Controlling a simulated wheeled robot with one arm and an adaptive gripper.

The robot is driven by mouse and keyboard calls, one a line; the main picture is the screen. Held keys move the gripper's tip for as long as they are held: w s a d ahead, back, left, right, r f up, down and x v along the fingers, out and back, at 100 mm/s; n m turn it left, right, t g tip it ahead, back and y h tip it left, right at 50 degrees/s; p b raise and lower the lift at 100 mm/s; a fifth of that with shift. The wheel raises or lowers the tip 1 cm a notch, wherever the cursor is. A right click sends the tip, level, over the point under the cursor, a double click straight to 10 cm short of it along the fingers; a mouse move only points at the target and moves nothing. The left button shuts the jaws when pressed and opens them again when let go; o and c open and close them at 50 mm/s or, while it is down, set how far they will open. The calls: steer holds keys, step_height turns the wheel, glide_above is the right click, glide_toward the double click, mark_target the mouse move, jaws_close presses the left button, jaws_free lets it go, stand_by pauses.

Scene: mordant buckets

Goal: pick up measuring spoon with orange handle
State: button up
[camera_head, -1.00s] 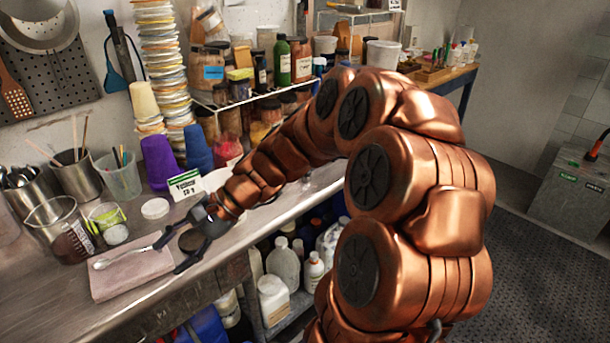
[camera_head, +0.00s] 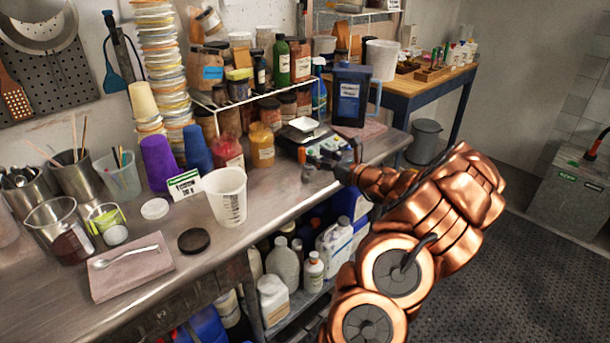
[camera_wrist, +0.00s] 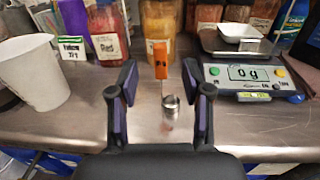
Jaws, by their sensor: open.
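The measuring spoon with the orange handle (camera_wrist: 160,62) is in the middle of the wrist view. Its small metal cup is low on the steel counter and its orange handle end is higher in the picture. I cannot tell whether the handle stands up or points away. My gripper (camera_wrist: 160,88) is open and empty, with one finger on each side of the spoon in the picture. No contact shows. In the head view my gripper (camera_head: 322,160) is over the counter's front part, in front of the scale, and the spoon is small and hard to make out there.
A digital scale (camera_wrist: 246,74) with a white tray is close to the right. A white beaker (camera_wrist: 32,72) stands at left. A red jar (camera_wrist: 107,32) and a yellow jar (camera_wrist: 160,25) stand behind. A dark blue jug (camera_head: 349,95) stands farther right on the counter (camera_head: 270,205).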

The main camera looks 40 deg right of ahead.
mark_target(304, 149)
steer(key=shift+w+a+p, duration=0.15)
steer(key=shift+w+p, duration=0.55)
steer(key=shift+w, duration=1.2)
steer(key=shift+w+a+p, duration=0.15)
steer(key=shift+w+p, duration=0.5)
steer(key=shift+w, duration=1.25)
steer(key=shift+c, duration=0.2)
jaws_close()
steer(key=shift+d+r+b, duration=0.1)
steer(key=shift+r+b, duration=0.45)
steer(key=shift+r, duration=0.65)
steer(key=s+a+r+b, duration=0.1)
steer(key=s+a+b, duration=0.1)
steer(key=s, duration=0.5)
steer(key=s+a+r+b, duration=0.1)
steer(key=s+a+b, duration=0.1)
steer(key=s, duration=0.6)
steer(key=shift+s+a+r, duration=0.2)
steer(key=shift+s+r, duration=0.05)
steer(key=shift+r, duration=0.1)
